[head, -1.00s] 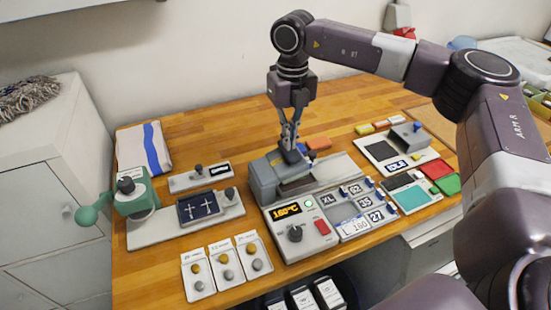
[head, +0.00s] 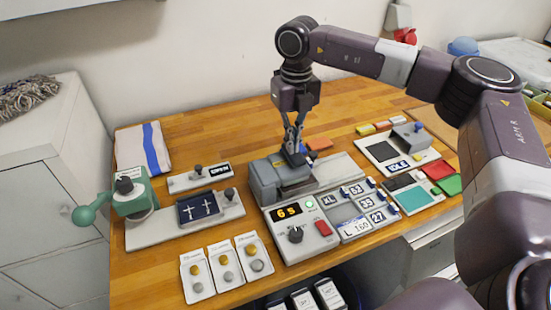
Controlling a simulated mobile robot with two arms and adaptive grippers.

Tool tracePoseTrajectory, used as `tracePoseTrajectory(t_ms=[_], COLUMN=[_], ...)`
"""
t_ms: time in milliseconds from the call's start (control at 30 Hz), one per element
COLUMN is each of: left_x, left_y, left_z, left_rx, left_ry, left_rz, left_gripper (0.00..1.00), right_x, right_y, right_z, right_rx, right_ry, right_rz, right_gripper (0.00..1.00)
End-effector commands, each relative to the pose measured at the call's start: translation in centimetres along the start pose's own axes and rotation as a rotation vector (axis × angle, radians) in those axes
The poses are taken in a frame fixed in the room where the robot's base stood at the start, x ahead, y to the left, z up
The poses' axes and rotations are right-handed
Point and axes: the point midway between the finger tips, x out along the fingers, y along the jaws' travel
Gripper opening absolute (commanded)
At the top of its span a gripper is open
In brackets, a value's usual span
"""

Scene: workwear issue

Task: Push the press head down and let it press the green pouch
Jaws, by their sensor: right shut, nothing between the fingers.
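The grey heat press (head: 263,183) stands in the middle of the table, with a dark gap under its head on the right side. My right gripper (head: 295,153) points down with its fingertips shut and empty, at the top of the press head; they appear to touch it. The display (head: 287,212) on the control box in front reads "6S", with a lit green lamp beside it. A green pouch-like piece (head: 449,185) lies at the right table edge; I cannot tell whether another is under the press head. My left gripper is not in view.
A teal hand press (head: 133,203) with a ball handle stands at the left. Button cards (head: 225,262) lie along the front edge. Size tags (head: 357,189) sit right of the control box. A grey device (head: 408,137) stands at the right.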

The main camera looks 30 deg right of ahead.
Motion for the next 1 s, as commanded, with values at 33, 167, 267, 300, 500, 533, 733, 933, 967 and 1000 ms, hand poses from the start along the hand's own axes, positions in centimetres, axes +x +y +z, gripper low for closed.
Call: tracePoseTrajectory(t_ms=[33,167,267,300,500,533,733,933,967,1000], left_x=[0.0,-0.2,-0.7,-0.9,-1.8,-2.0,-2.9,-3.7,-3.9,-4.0], left_y=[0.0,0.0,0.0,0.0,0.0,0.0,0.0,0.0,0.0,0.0], left_z=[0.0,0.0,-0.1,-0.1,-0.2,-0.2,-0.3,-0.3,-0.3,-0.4], left_rx=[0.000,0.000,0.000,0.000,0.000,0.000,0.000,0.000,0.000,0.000], left_ry=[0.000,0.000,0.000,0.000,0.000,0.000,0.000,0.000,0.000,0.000], left_rz=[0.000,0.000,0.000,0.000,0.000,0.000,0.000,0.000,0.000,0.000], left_gripper=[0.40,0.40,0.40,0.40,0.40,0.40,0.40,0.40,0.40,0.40], right_x=[-0.1,-0.3,-1.1,-1.4,-2.8,-3.0,-4.4,-5.8,-6.0,-6.3], right_y=[0.0,0.0,0.0,0.0,0.0,0.0,0.0,0.0,0.0,0.0], right_z=[0.0,0.0,0.1,0.1,0.1,0.1,0.1,0.1,0.1,0.1], right_rx=[0.000,0.000,0.000,0.000,0.001,0.001,0.001,0.001,0.001,0.001], right_ry=[-0.001,-0.002,-0.002,-0.002,-0.002,-0.002,-0.002,-0.002,-0.002,-0.002], right_rz=[0.000,0.000,0.000,0.000,0.000,0.000,0.000,0.000,0.000,0.000], right_gripper=[0.00,0.00,0.00,0.00,0.00,0.00,0.00,0.00,0.00,0.00])
